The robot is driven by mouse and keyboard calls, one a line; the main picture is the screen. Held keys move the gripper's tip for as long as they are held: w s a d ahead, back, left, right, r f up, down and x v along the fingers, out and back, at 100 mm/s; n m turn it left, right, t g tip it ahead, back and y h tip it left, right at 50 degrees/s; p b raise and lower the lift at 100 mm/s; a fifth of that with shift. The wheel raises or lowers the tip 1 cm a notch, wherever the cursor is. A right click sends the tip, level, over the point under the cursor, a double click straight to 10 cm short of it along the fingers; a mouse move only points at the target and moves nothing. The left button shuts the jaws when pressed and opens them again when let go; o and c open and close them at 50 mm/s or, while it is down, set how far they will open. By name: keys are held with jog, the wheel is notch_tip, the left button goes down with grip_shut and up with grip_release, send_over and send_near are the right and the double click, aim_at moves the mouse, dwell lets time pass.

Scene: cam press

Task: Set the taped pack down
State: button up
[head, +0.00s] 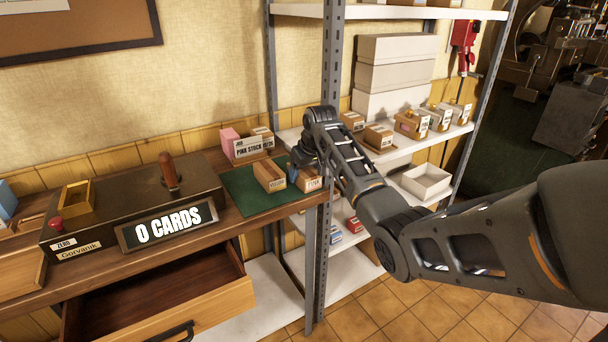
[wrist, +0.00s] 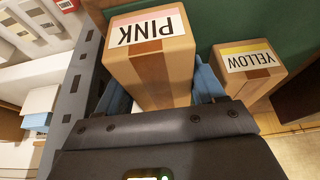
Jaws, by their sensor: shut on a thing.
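The taped pack with a PINK label (wrist: 150,62) is a brown carton with a tape band. My gripper (wrist: 163,92) is shut on it, one blue finger pad on each side. In the head view the pink pack (head: 309,181) is at the right end of the green mat (head: 237,187), beside the shelf post. I cannot tell whether its underside touches the mat. A taped pack with a YELLOW label (head: 269,177) stands on the mat just left of it; it shows in the wrist view (wrist: 250,72) with a small gap between. My gripper (head: 302,163) is partly hidden by my arm.
A grey shelf post (head: 323,215) rises close by the mat's right end. A PINK STOCK box (head: 247,146) stands behind the mat. Bare mat lies left of the yellow pack.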

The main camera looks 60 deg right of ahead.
jog(key=shift+r, duration=0.15)
notch_tip(320, 180, up, 9)
jog(key=shift+r+b, duration=0.2)
jog(key=shift+b, duration=0.55)
jog(key=shift+r, duration=0.4)
